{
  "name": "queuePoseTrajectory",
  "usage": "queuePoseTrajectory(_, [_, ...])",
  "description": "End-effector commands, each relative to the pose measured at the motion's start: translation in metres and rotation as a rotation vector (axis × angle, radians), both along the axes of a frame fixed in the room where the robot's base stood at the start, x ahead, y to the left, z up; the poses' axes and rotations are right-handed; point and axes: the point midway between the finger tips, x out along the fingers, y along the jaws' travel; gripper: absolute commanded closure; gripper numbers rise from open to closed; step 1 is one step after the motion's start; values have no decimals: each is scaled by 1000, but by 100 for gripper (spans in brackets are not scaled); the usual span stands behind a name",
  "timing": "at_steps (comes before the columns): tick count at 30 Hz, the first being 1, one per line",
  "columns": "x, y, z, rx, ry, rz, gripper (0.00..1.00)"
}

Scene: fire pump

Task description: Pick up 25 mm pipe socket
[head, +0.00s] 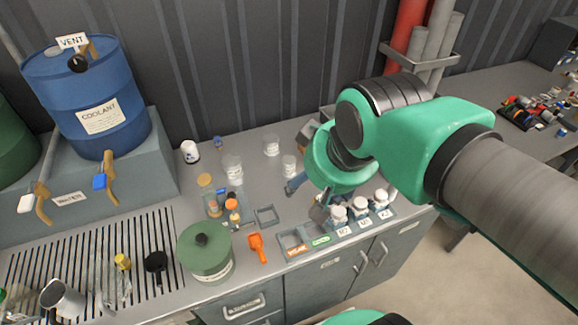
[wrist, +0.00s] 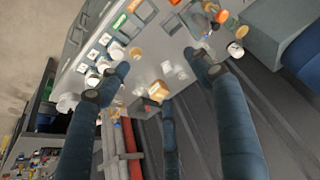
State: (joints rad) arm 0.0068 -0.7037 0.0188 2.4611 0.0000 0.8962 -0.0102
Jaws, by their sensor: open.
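I cannot make out the 25 mm pipe socket for sure in either view. A small tan round piece (wrist: 137,53) lies on the bench between my fingers in the wrist view, and it may be the socket. My gripper (wrist: 156,85) has its dark blue fingers spread apart with nothing held between them. In the head view my gripper (head: 308,197) hangs over the bench behind the labelled jars, and my wrist and arm hide the bench around it.
A blue coolant drum (head: 88,92) stands at the back left.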

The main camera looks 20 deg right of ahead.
Motion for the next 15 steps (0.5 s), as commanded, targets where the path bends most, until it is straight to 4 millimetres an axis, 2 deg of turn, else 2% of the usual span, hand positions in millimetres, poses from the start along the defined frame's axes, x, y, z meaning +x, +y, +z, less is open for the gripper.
queuePoseTrajectory(8, [56, -8, 11, -10, 68, 5, 35])
queuePoseTrajectory(15, [115, -18, 8, -18, 135, 10, 35])
